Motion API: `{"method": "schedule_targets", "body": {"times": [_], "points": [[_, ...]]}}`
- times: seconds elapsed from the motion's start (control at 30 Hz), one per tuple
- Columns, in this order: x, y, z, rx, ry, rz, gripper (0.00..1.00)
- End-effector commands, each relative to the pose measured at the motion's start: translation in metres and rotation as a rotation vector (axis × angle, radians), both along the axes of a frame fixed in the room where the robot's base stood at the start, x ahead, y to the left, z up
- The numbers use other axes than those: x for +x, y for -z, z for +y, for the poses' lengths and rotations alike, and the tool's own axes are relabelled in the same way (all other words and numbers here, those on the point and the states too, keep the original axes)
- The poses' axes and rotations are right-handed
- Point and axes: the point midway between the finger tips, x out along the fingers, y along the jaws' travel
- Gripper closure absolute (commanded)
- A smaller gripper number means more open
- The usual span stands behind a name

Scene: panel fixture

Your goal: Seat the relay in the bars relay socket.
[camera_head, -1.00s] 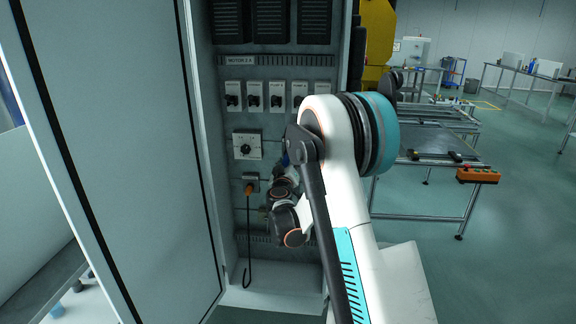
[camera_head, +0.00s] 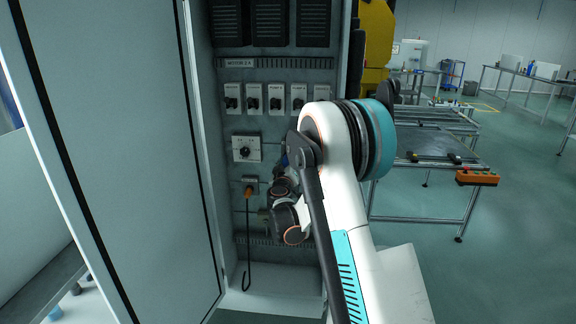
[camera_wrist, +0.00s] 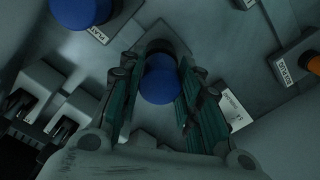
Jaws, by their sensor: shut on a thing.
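In the wrist view my gripper (camera_wrist: 158,66) is closed around a blue rounded part (camera_wrist: 159,84), which I take to be the relay. One dark green finger pad lies on each side of it. A dark grey block (camera_wrist: 160,47) shows just beyond the blue part; I cannot tell whether they touch or whether it is a socket. The bars relay socket cannot be picked out. In the head view my gripper is mostly hidden behind my own arm, in front of the cabinet's back panel (camera_head: 262,215).
Another blue round part (camera_wrist: 80,10) sits by a label at upper left. An orange plug (camera_wrist: 313,64) is at right, and switch blocks (camera_wrist: 64,115) are at left. In the head view the open cabinet door (camera_head: 110,150) stands left; a black cable (camera_head: 248,245) hangs from an orange plug (camera_head: 249,190).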

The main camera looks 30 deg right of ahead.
Motion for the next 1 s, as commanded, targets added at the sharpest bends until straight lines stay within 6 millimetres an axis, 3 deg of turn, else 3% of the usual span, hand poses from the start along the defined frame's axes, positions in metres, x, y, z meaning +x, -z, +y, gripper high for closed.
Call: {"method": "schedule_targets", "body": {"times": [0.47,0.5,0.57,1.0], "points": [[0.0083,0.0000,-0.0056,0.000,0.000,0.000,0.97],[0.0081,-0.0001,-0.0054,0.000,0.000,0.000,0.59],[0.0080,-0.0001,-0.0053,0.000,0.000,0.000,0.46],[0.0026,-0.0001,-0.0014,0.000,-0.001,0.000,0.45]]}}
